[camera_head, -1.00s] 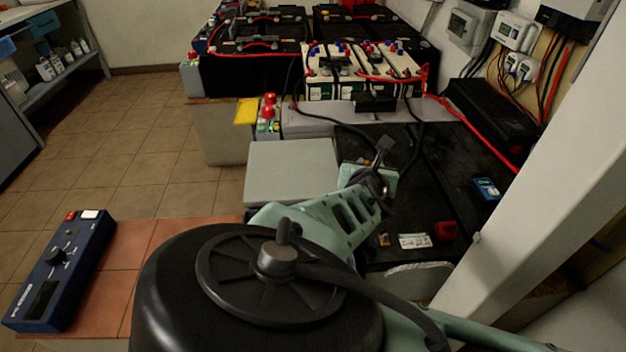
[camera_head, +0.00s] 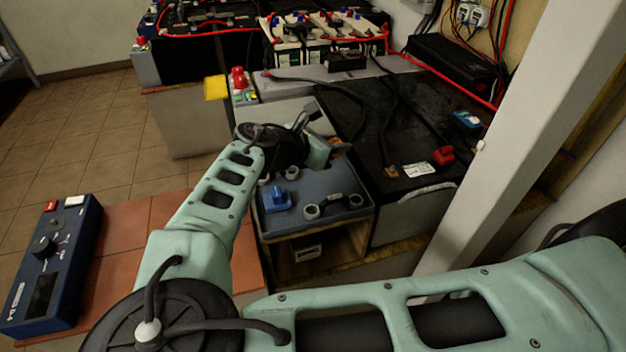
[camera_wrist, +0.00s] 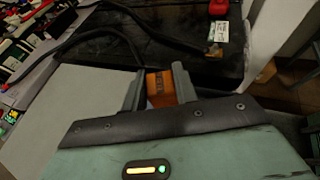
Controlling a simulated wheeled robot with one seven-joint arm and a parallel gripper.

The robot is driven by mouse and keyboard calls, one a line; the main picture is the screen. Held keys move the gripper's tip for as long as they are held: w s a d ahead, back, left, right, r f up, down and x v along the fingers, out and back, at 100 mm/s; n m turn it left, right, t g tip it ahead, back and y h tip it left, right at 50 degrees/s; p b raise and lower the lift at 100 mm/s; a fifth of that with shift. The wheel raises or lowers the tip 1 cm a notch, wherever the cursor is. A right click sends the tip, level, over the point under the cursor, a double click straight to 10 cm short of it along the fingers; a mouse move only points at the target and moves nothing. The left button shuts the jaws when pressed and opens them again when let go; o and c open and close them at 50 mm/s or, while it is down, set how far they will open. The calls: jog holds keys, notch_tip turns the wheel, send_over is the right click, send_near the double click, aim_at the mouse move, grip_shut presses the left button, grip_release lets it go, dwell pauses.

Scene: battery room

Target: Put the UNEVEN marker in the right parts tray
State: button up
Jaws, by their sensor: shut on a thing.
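My gripper (camera_wrist: 158,88) is shut on a small orange-brown block (camera_wrist: 161,89), seen between its two grey fingers in the wrist view. Dark marks on the block are too small to read, so I cannot confirm that it is the UNEVEN marker. In the head view my gripper (camera_head: 320,152) is at the far edge of a blue-grey parts tray (camera_head: 345,218), near the black battery; its fingertips and the block are hidden there. The tray holds a blue clamp-like part (camera_head: 278,199) and grey ring-ended parts (camera_head: 335,206). Only this tray is clearly visible.
A large black battery (camera_head: 350,120) with cables, a red cap (camera_head: 443,155) and a white label (camera_head: 420,169) stands right of the tray. A white post (camera_head: 500,150) rises farther right. A blue meter (camera_head: 50,260) lies at the left. Floor is open at the left.

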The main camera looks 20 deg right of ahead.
jog(key=shift+f+b, duration=0.4)
jog(key=shift+f, duration=3.05)
jog(key=o, duration=0.9)
jog(key=shift+f, duration=0.1)
jog(key=shift+o, duration=0.2)
jog(key=v, duration=1.2)
jog(key=shift+p, duration=0.3)
